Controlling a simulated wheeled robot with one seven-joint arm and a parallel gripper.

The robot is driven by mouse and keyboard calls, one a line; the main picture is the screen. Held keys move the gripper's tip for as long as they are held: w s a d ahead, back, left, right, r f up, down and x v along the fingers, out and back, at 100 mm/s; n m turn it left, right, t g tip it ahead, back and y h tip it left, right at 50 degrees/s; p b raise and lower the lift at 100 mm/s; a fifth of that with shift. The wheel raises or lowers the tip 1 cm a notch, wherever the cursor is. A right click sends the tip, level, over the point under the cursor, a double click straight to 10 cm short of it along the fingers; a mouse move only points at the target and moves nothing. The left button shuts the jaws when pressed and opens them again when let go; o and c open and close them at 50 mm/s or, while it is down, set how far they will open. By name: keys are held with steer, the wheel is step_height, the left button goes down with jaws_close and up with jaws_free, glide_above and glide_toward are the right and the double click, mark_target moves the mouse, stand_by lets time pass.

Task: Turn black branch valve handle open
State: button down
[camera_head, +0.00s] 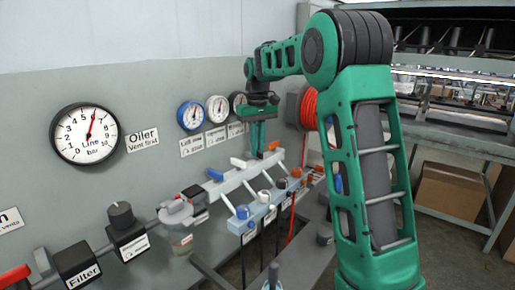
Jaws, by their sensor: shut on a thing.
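A pale manifold (234,181) with a row of branch valves runs along the grey wall. My gripper (258,153) points down at the far end of the row, below the black-rimmed gauge (237,102). Its teal fingers are shut on a valve handle there, mostly hidden by them. I cannot make out its black colour or exact angle.
A large line gauge (86,134), a blue-rimmed gauge (191,115) and a white-rimmed gauge (217,109) hang on the wall. An oiler (178,218), a black knob (121,215) and a filter (77,264) line the pipe. A red coiled hose (309,108) hangs behind my arm.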

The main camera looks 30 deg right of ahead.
steer(key=shift+w+r+n, duration=0.1)
steer(key=shift+w+n, duration=0.05)
steer(key=shift+n, duration=2.05)
steer(key=c, duration=1.8)
jaws_free()
steer(key=shift+r, duration=0.1)
step_height(320, 180, up, 10)
steer(key=shift+r, duration=0.2)
